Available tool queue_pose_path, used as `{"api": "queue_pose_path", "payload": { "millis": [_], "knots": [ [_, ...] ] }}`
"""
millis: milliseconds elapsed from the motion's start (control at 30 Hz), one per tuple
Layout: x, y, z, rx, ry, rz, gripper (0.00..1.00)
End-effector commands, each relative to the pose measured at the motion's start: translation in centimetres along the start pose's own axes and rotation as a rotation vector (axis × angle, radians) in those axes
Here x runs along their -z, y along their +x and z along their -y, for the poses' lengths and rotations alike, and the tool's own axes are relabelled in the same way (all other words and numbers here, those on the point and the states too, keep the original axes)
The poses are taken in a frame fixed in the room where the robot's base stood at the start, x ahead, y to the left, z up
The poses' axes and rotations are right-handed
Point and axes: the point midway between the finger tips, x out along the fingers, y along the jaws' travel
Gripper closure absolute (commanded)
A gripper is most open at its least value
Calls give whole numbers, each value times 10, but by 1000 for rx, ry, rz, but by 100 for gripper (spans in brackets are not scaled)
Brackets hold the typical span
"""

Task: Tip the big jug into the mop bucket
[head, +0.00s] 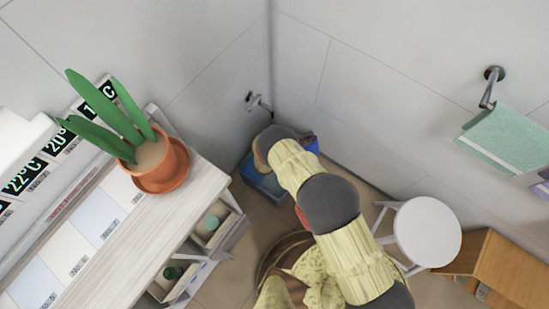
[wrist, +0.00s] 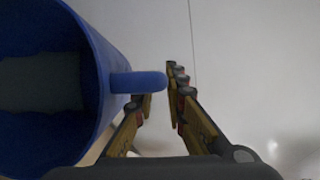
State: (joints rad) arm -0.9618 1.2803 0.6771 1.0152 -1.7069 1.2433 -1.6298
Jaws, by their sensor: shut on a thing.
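The big jug (wrist: 85,120) is blue and fills the left of the wrist view. I look into its wide mouth, where a flat greyish surface shows; I cannot tell whether it is liquid. Its handle (wrist: 136,82) reaches between the fingers of my gripper (wrist: 156,88), which is shut on it. In the head view my arm hides the gripper and most of the jug. The mop bucket (head: 262,186) is a blue tub on the floor in the corner, partly covered by my arm's end. A darker blue piece beside the arm (head: 308,144) cannot be told clearly as jug or bucket.
A tap (head: 256,101) sticks out of the wall above the bucket. A white round stool (head: 427,231) and a wooden cabinet (head: 500,270) stand at the right. A green towel (head: 508,138) hangs on the wall.

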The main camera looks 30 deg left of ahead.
Motion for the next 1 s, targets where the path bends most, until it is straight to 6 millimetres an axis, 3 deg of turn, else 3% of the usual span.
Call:
{"api": "queue_pose_path", "payload": {
  "millis": [1000],
  "knots": [
    [-10,-22,-5,85,-33,0,100]
  ]
}}
